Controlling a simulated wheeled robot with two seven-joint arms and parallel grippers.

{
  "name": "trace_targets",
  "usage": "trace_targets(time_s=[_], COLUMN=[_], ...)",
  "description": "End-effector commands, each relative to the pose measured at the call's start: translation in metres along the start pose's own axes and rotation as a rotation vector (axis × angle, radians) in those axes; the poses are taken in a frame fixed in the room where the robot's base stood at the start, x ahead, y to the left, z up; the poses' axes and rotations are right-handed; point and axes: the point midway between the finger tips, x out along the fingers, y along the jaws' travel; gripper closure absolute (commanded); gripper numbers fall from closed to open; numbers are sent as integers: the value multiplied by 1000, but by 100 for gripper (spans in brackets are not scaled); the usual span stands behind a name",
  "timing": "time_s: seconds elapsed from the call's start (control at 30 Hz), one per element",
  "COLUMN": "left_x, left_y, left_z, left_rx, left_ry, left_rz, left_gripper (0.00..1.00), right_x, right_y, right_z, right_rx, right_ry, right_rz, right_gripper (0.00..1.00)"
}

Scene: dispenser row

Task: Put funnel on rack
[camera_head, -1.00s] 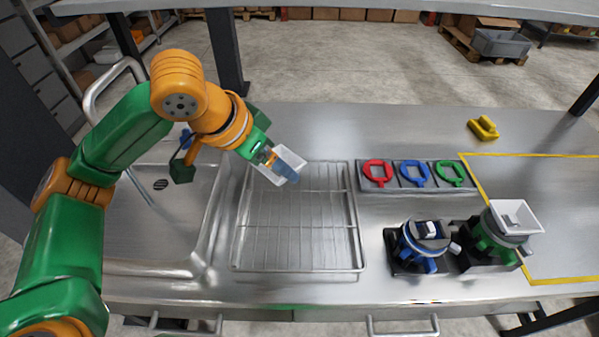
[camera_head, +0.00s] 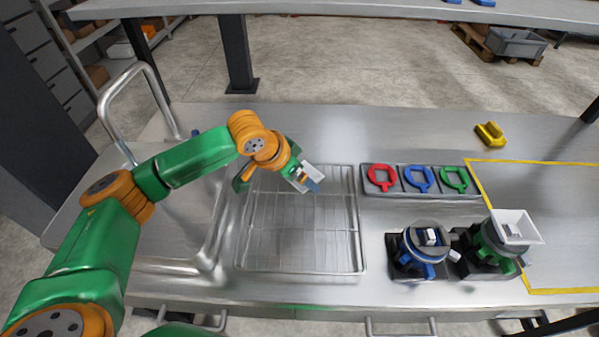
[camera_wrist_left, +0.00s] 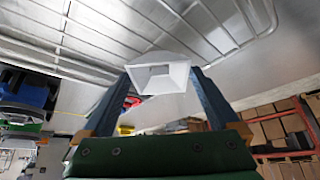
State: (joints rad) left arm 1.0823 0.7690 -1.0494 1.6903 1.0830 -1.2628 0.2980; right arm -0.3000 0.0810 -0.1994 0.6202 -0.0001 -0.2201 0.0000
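My left gripper (camera_head: 309,182) is over the back of the wire rack (camera_head: 362,225), its blue fingers around a white funnel (camera_head: 314,171). In the left wrist view the funnel (camera_wrist_left: 163,76) sits between the two fingertips, with a finger at each side. The rack's wires (camera_wrist_left: 65,38) show beyond it. Whether the funnel touches the rack I cannot tell. The rack is empty on the steel counter, right of the sink. My right gripper is not in view.
A second white funnel (camera_head: 517,228) sits on the green dispenser, right of the blue dispenser (camera_head: 420,247). A holder with red (camera_head: 380,177), blue and green rings stands right of the rack. A yellow object (camera_head: 490,134) lies at the back right.

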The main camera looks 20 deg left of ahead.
Motion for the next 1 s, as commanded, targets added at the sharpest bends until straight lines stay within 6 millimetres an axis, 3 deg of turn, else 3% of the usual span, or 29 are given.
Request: trace_targets(time_s=[0.27, 0.37, 0.6, 0.7, 0.83, 1.0], left_x=[-3, -21, -89, -109, -122, -123], left_y=[0, -1, -1, -1, 0, 0], left_z=[-2, -3, -2, -3, -2, -2], left_rx=[1, 0, 0, -1, -1, -1], left_ry=[2, 4, 5, 4, 1, 0], left_rz=[0, -1, -3, -2, -1, 1], left_gripper=[0, 0, 0, 0, 0, 0], right_x=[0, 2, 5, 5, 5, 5], right_y=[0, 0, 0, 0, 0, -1], right_z=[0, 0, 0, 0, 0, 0], right_rx=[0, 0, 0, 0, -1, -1], right_ry=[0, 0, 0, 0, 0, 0], right_rz=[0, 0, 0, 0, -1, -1], right_gripper=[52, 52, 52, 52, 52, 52])
